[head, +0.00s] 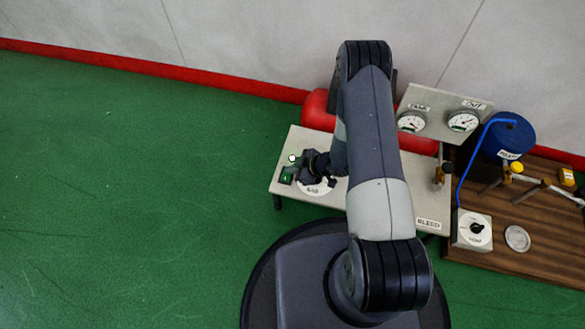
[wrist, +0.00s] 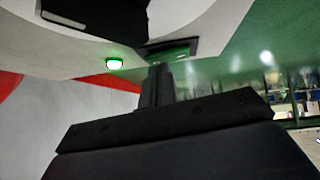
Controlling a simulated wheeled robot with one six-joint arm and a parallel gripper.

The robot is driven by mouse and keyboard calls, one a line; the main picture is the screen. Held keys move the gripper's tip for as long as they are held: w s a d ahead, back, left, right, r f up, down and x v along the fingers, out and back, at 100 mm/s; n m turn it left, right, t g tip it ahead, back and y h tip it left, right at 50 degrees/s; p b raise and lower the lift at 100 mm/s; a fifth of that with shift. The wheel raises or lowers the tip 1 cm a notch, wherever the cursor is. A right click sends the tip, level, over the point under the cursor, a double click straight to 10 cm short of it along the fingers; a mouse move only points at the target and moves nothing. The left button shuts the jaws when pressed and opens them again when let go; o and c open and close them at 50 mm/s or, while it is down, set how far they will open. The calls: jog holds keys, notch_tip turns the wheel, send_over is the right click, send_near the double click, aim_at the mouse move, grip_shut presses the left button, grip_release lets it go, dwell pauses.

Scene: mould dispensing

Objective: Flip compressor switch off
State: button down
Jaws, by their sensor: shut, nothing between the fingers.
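The compressor switch (head: 286,177) is a small dark rocker with a green face at the left end of the pale compressor panel (head: 285,146). A lit green lamp (head: 292,158) sits just behind it. My gripper (head: 298,172) is shut and empty, low over the panel at the switch's right side. In the wrist view the closed fingers (wrist: 157,82) point towards the green switch (wrist: 173,52), and the green lamp (wrist: 114,64) glows to the left. I cannot tell whether the fingertips touch the switch.
A white dial (head: 318,188) with a dark knob lies beside the gripper, partly hidden. The red tank (head: 315,110) stands behind the panel. Two gauges (head: 411,121), a blue pot (head: 513,130) and a wooden bench (head: 540,235) are to the right. Green floor at left is clear.

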jog(key=shift+f+b, duration=0.3)
jog(key=shift+r, duration=0.1)
jog(key=shift+s+a+r, duration=0.2)
jog(key=shift+s+a, duration=0.05)
jog(key=shift+s, duration=0.4)
jog(key=shift+r, duration=0.1)
jog(key=shift+r+p, duration=0.35)
jog(key=shift+p, duration=0.05)
jog(key=r+p, duration=0.2)
jog(key=r, duration=0.2)
jog(key=shift+w+d+r+p, duration=0.15)
jog(key=shift+w+d+p, duration=0.1)
jog(key=shift+p, duration=0.15)
jog(key=w+d+p+v, duration=0.1)
jog(key=p+v, duration=0.1)
jog(key=v, duration=0.6)
jog(key=shift+d, duration=0.3)
jog(key=shift+s+r+p, duration=0.1)
jog(key=shift+p, duration=0.25)
